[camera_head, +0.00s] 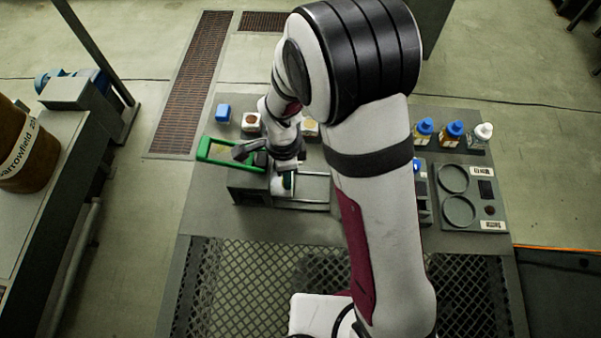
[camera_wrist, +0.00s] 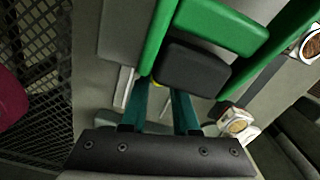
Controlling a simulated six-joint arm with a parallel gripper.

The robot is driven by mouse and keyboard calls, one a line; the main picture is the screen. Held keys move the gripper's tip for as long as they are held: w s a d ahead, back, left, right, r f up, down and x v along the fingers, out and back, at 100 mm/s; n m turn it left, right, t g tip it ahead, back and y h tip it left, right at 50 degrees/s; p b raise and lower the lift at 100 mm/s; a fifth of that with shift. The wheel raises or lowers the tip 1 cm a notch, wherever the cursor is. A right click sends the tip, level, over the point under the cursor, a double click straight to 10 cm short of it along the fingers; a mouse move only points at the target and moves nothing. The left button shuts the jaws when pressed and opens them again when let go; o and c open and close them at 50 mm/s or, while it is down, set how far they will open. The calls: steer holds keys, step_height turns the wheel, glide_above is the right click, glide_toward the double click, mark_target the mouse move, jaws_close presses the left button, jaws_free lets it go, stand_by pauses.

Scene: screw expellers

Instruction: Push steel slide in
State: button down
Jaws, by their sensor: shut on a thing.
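My gripper (camera_head: 272,160) is low over the left end of a dark grey fixture (camera_head: 250,193). In the wrist view its two teal fingers (camera_wrist: 168,95) reach to a dark block (camera_wrist: 193,66) beside a green frame (camera_wrist: 215,25). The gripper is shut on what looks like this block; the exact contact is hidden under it. The green frame also shows in the head view (camera_head: 209,147), with the dark block at its right side. Pale steel rails (camera_head: 312,187) run right from the gripper; I cannot tell which part is the slide.
Small cups with coloured contents (camera_head: 251,121) and a blue-topped one (camera_head: 223,113) stand behind the frame. Bottles (camera_head: 453,134) and a tray with round recesses (camera_head: 480,225) are at right. My arm covers the fixture's right part. Mesh (camera_head: 250,280) lies in front.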

steer(key=shift+a, duration=0.35)
steer(key=c, duration=0.7)
jaws_free()
steer(key=shift+o, duration=0.2)
step_height(320, 180, up, 16)
steer(key=shift+f, duration=0.1)
